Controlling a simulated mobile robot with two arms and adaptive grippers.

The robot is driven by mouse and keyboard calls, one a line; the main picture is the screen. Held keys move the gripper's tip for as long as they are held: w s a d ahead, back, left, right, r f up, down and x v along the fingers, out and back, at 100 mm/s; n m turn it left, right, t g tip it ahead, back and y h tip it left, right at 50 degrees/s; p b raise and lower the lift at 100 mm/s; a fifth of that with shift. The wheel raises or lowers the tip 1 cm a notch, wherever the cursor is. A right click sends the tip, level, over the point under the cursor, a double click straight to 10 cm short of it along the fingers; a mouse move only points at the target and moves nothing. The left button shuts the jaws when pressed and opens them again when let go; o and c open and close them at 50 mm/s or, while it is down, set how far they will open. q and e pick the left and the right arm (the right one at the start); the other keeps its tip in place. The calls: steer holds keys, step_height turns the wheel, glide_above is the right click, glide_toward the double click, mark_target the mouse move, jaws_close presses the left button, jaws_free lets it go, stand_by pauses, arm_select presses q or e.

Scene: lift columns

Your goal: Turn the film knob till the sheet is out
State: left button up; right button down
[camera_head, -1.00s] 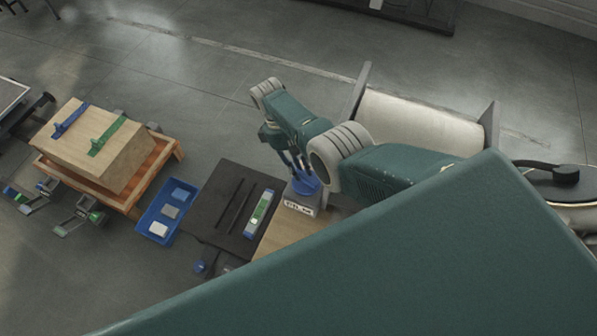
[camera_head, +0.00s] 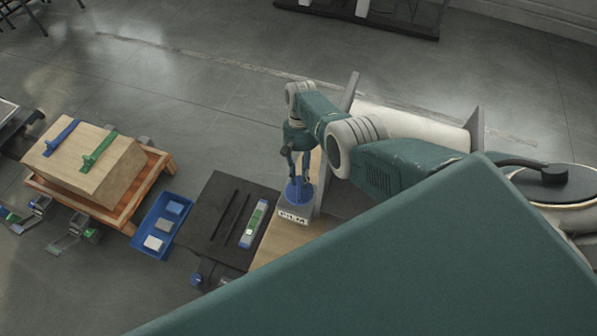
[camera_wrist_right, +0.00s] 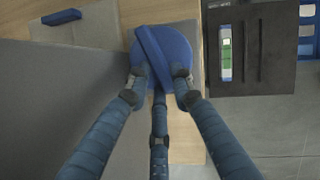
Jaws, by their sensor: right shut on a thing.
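The film knob (camera_head: 299,190) is a round blue disc with a raised bar, on a light grey block with a lettered label at the bench's front. In the right wrist view the knob (camera_wrist_right: 168,52) sits between my fingers, its bar slanting. My right gripper (camera_head: 299,178) comes down onto it from above; in the wrist view the right gripper (camera_wrist_right: 160,75) has its fingers closed around the knob. A white film roll (camera_head: 410,126) lies between two grey uprights behind my arm, partly hidden by it. I cannot make out a loose sheet. My left gripper is not in view.
A dark board (camera_head: 222,215) with slots and a green-and-white level-like tool (camera_head: 254,223) lies left of the knob. A blue tray (camera_head: 163,228) and a wooden box (camera_head: 85,163) with blue and green handles stand further left. A large green surface fills the front right.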

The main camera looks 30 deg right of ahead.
steer(key=shift+d+r+m+t+y+p, duration=0.1)
steer(key=shift+d+m+t+y+p, duration=0.1)
steer(key=shift+m+p, duration=0.3)
steer(key=shift+d+r+m+t+y+p, duration=0.1)
steer(key=shift+m+y+p, duration=0.1)
steer(key=shift+m, duration=0.5)
steer(key=shift+f, duration=0.1)
steer(key=c, duration=1.5)
jaws_free()
steer(key=shift+s, duration=0.1)
steer(key=v, duration=1.2)
